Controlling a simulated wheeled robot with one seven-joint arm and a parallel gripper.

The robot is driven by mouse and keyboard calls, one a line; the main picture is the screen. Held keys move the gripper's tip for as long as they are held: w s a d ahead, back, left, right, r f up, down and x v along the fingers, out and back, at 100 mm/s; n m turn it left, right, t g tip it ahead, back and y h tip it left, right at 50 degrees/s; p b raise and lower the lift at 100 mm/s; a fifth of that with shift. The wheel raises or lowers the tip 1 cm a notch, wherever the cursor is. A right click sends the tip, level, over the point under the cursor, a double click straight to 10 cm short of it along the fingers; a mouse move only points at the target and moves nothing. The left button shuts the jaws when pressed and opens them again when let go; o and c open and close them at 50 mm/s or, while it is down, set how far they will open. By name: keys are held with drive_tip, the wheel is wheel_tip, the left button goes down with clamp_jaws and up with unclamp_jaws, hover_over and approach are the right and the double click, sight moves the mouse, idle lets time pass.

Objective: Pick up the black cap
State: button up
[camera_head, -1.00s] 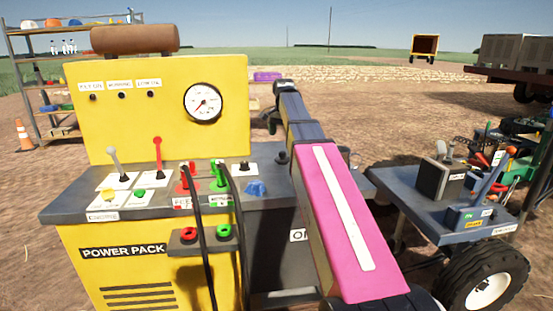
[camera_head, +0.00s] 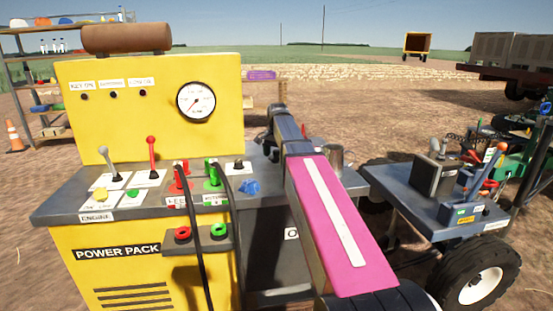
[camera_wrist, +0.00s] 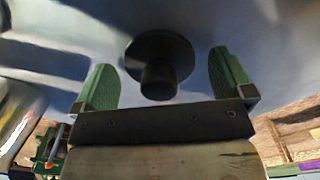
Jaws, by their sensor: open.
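The black cap (camera_wrist: 160,52) shows in the wrist view as a round dark disc with a short stem, on a blue-grey surface. My gripper (camera_wrist: 160,72) is open, with one green finger to the left of the cap and one to the right. Gaps show between the cap and both fingers, and nothing is held. In the head view my arm covers the area around the cap, and I cannot make the cap out there.
A yellow power pack (camera_head: 150,110) with levers, a gauge (camera_head: 196,101) and black hoses stands at left. A blue part (camera_head: 249,187) lies on the grey bench. A metal cup (camera_head: 333,157) stands right of my arm. A wheeled cart (camera_head: 400,190) is at right.

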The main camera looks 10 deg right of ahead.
drive_tip(key=shift+c, duration=0.4)
drive_tip(key=c, duration=0.9)
drive_tip(key=shift+c, duration=0.2)
